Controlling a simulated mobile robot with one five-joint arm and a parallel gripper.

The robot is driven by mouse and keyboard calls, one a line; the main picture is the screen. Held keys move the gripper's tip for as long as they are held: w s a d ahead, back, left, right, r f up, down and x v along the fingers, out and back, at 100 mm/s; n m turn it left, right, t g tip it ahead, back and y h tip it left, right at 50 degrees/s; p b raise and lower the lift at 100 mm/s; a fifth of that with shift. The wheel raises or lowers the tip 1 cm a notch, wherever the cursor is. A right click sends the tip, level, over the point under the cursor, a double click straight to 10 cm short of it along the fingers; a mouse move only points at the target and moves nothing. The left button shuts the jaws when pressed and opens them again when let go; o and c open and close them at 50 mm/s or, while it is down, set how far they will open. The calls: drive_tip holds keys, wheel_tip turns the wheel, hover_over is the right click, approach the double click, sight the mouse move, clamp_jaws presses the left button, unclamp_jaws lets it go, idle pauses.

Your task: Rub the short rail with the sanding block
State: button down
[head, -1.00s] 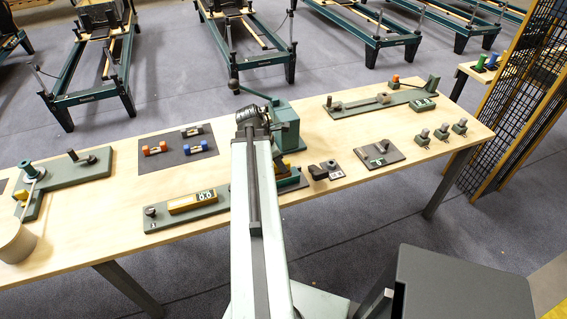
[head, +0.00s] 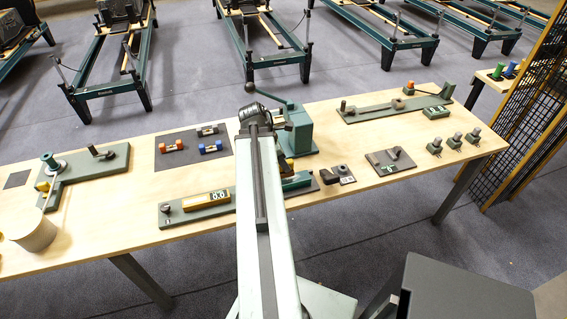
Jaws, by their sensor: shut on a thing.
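My arm reaches forward over the middle of the workbench (head: 120,235). Its dark wrist end shows above the bench, but my gripper's fingers and anything in them are hidden behind the arm. I cannot make out the sanding block. I cannot tell for sure which piece is the short rail. A green base with a grey bar (head: 372,106) lies at the back right.
A green machine with a lever (head: 297,130) stands behind my arm. A dark mat (head: 190,160) holds orange and blue spools. A green fixture (head: 107,168) and a round tan drum (head: 32,230) are at left. Small grey blocks (head: 453,141) sit at right, near a mesh partition (head: 535,110).

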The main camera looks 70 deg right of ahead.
drive_tip(key=shift+r+p, duration=0.95)
drive_tip(key=shift+r, duration=0.45)
wheel_tip(320, 180, up, 3)
drive_tip(key=p, duration=0.3)
drive_tip(key=shift+r, duration=0.1)
